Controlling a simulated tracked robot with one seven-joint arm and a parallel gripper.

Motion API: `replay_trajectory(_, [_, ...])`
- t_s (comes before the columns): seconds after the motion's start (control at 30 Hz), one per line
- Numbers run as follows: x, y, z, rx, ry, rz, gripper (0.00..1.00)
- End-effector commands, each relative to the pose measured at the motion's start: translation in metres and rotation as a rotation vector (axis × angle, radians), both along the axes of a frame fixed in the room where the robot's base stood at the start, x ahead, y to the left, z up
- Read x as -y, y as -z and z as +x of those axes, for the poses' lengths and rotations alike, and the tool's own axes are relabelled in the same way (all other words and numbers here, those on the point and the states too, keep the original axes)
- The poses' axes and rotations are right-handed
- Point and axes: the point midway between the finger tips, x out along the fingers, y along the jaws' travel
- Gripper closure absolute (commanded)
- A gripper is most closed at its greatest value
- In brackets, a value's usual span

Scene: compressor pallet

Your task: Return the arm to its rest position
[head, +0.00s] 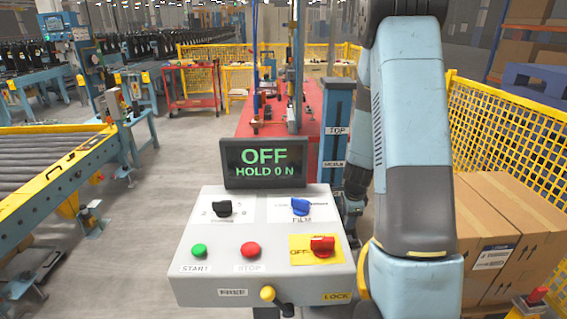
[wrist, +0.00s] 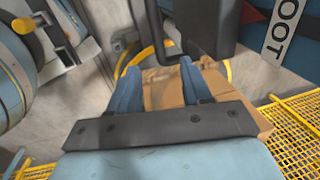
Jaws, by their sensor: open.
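My arm (head: 415,140) is bent and hangs down on the right side of the head view, just right of the control box. My gripper (wrist: 158,84) shows in the wrist view with its two blue fingers apart and nothing held between them. A brown cardboard surface lies beyond the fingers; I see no contact with it. In the head view the gripper is mostly or wholly hidden by the arm.
The grey control box (head: 262,275) has knobs, buttons and a display (head: 263,163) reading OFF, HOLD 0 N. Cardboard boxes (head: 495,225) and yellow mesh fence (head: 510,130) stand close on the right. A roller conveyor (head: 50,165) is at left, with open floor between.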

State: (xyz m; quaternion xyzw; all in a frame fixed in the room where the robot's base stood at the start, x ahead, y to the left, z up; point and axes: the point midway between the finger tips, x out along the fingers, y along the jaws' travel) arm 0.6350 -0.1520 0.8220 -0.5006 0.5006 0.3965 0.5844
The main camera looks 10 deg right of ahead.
Motion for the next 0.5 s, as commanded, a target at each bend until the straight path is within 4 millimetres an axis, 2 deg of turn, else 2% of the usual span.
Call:
replay_trajectory(0.17, [-0.013,-0.019,0.016,0.022,-0.107,-0.002,0.52])
replay_trajectory(0.3, [-0.034,-0.059,0.037,0.059,-0.318,-0.018,0.52])
replay_trajectory(0.37, [-0.034,-0.077,0.037,0.074,-0.392,-0.033,0.52])
replay_trajectory(0.5, [-0.021,-0.117,0.023,0.109,-0.528,-0.085,0.52])
